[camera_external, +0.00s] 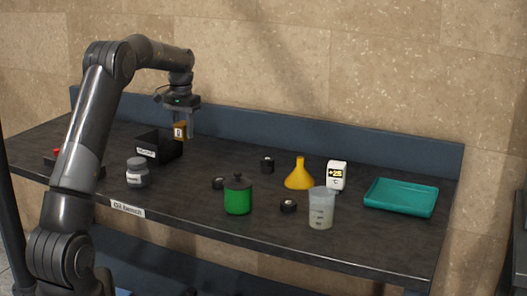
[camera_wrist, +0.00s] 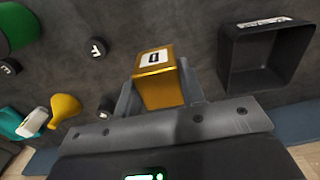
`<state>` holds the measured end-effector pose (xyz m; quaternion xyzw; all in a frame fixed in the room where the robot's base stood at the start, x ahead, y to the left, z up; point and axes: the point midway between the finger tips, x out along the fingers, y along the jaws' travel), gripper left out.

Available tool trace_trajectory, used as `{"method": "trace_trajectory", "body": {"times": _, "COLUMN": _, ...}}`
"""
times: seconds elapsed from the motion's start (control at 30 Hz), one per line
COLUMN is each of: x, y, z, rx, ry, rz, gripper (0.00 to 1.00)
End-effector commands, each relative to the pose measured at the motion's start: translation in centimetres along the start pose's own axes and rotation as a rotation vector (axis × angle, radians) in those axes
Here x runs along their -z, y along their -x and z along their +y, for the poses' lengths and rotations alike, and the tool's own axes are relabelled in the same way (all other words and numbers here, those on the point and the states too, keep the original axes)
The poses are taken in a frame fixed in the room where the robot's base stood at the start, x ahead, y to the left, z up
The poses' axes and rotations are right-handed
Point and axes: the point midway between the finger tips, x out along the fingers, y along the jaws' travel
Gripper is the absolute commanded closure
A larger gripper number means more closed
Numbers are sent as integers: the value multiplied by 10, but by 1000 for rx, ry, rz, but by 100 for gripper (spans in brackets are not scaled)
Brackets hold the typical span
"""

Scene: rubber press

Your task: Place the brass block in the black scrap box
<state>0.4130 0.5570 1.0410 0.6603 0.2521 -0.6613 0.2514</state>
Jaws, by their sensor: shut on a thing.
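The brass block (camera_external: 179,131) is a golden cube with a white label. My gripper (camera_external: 184,131) is shut on it and holds it above the bench, close to the black scrap box. In the wrist view the brass block (camera_wrist: 161,82) sits between the two fingers, its label marked with a dark letter. The black scrap box (camera_external: 170,152) is an open box with a white label on its front, on the left part of the bench. In the wrist view the scrap box (camera_wrist: 229,58) is to the right of the block and looks empty. The block is apart from the box.
A grey jar (camera_external: 138,174) stands in front of the box. A green canister (camera_external: 238,198), yellow funnel (camera_external: 299,178), white display device (camera_external: 337,175), clear beaker (camera_external: 321,210) and several small dark weights stand to the right. A teal tray (camera_external: 400,208) is at far right. A blue backboard (camera_external: 400,152) runs behind.

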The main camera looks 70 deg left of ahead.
Motion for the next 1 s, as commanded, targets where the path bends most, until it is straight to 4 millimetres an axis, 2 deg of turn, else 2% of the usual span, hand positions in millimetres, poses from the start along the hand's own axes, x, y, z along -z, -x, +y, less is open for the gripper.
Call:
{"method": "trace_trajectory", "body": {"times": 0.03, "x": 9, "y": -1, "z": -17, "rx": 1, "ry": 9, "rz": 2, "gripper": 100}}
{"method": "trace_trajectory", "body": {"times": 0.23, "x": 33, "y": -5, "z": -77, "rx": 0, "ry": 30, "rz": 2, "gripper": 100}}
{"method": "trace_trajectory", "body": {"times": 0.4, "x": 42, "y": -10, "z": -124, "rx": 0, "ry": 45, "rz": 2, "gripper": 100}}
{"method": "trace_trajectory", "body": {"times": 0.5, "x": 44, "y": -13, "z": -145, "rx": -1, "ry": 51, "rz": 2, "gripper": 100}}
{"method": "trace_trajectory", "body": {"times": 0.63, "x": 45, "y": -15, "z": -163, "rx": -1, "ry": 56, "rz": 3, "gripper": 100}}
{"method": "trace_trajectory", "body": {"times": 0.77, "x": 44, "y": -20, "z": -170, "rx": -2, "ry": 57, "rz": 1, "gripper": 100}}
{"method": "trace_trajectory", "body": {"times": 1.0, "x": 44, "y": -62, "z": -171, "rx": -2, "ry": 57, "rz": -1, "gripper": 100}}
